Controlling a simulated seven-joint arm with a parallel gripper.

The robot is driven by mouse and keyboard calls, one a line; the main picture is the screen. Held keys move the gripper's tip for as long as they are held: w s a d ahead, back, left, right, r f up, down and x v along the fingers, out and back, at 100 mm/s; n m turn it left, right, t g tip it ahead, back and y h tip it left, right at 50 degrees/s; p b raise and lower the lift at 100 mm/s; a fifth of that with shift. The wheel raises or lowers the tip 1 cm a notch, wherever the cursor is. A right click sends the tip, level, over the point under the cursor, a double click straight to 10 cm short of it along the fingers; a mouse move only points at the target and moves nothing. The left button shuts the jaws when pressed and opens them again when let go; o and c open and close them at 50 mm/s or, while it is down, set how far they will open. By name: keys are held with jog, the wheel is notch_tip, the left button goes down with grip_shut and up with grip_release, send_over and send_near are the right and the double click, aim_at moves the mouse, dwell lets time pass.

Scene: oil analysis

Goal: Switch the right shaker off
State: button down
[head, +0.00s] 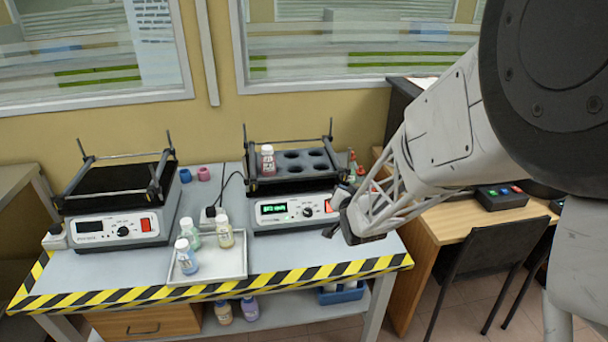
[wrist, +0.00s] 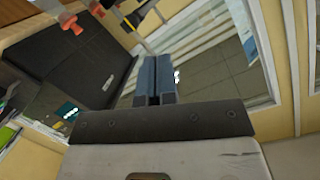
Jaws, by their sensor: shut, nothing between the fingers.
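The right shaker (head: 290,216) stands on the grey bench in the head view. Its front panel has a lit green display, a black knob (head: 308,211) and a red switch (head: 329,206) at the right end. Its dark tray (head: 300,184) on top holds one bottle (head: 267,160) with a white cap and red-brown contents; the other visible holes are empty. My gripper (head: 340,197) is just right of the red switch, close to the panel's right end; I cannot tell whether it touches. In the wrist view my gripper's fingers (wrist: 155,80) are together and empty.
The left shaker (head: 122,229) stands at the bench's left, its display dark. A white tray (head: 208,272) with several bottles sits in front, between the shakers. A wooden desk (head: 450,228) and black chair (head: 478,265) are at right. The bench's front edge has striped tape.

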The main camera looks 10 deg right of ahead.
notch_tip(320, 180, down, 10)
jog(key=m+t+y, duration=0.1)
jog(key=t, duration=0.3)
jog(key=shift+w+d+r+m+t, duration=0.25)
jog(key=shift+w+d+m+t, duration=0.05)
jog(key=shift+w+d, duration=0.1)
jog(key=shift+w+f, duration=0.1)
jog(key=shift+w, duration=0.05)
jog(key=w+f, duration=0.5)
jog(key=w, duration=0.1)
jog(key=shift+w, duration=0.4)
jog(key=shift+w+f, duration=0.3)
jog(key=shift+w, duration=0.3)
dwell(3.2)
jog(key=shift+s+r, duration=0.1)
jog(key=shift+s, duration=0.05)
jog(key=shift+s+r, duration=0.25)
jog(key=shift+s, duration=0.15)
jog(key=shift+s+r, duration=0.1)
dwell(0.5)
jog(key=shift+s+r, duration=0.7)
jog(key=shift+s, duration=0.3)
jog(key=shift+s+r, duration=0.7)
jog(key=shift+s, duration=0.3)
